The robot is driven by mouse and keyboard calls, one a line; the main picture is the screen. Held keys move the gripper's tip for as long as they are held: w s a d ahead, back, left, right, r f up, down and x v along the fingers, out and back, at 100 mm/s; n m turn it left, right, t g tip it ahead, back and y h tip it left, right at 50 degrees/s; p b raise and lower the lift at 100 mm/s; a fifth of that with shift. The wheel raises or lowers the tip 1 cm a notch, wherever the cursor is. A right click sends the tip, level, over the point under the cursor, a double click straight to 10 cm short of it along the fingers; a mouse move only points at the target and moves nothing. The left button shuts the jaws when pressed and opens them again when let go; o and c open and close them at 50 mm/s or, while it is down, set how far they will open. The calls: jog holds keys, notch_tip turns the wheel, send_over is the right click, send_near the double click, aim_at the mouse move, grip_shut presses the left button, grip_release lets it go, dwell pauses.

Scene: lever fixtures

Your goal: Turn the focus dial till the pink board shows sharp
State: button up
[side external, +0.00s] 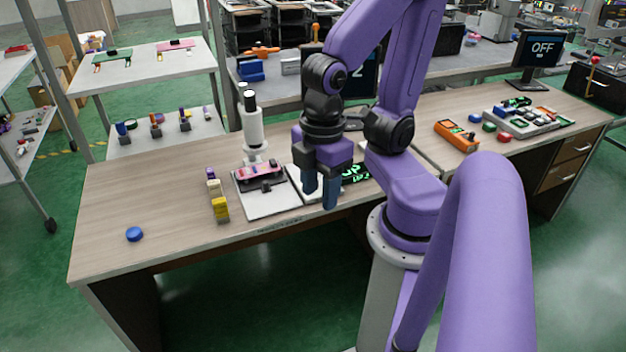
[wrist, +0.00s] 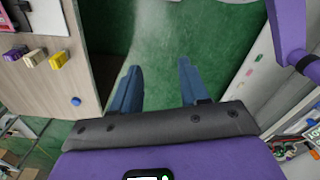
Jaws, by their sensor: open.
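The pink board (side external: 261,170) lies on the stage of a white microscope (side external: 252,125) in the side view, under its tube. The microscope stands on a pale base plate (side external: 268,203). Small dark parts sit on the plate in front of the board; I cannot tell which is the focus dial. A dark screen (side external: 362,80) behind my arm shows part of a "2"; the rest is hidden. My gripper (side external: 320,200) points down to the right of the microscope, apart from it. In the wrist view my gripper (wrist: 158,66) is open and empty, with only floor between its fingers.
A row of yellow, white and purple blocks (side external: 217,198) stands left of the base plate. A blue round piece (side external: 134,234) lies near the table's left front. A panel with green lit marks (side external: 356,173) is beside my gripper. A monitor reading OFF (side external: 541,50) stands at right.

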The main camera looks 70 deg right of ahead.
jog(key=shift+o, duration=0.3)
jog(key=w+d+f+m, duration=0.4)
jog(key=w+d+m, duration=0.3)
jog(key=w+d, duration=0.7)
jog(key=d+f+m, duration=0.3)
jog(key=d, duration=0.6)
jog(key=d+f+m, duration=0.2)
jog(key=d+m, duration=0.1)
jog(key=d, duration=0.6)
notch_tip(320, 180, down, 17)
jog(key=shift+d+f, duration=0.1)
jog(key=shift+d, duration=0.05)
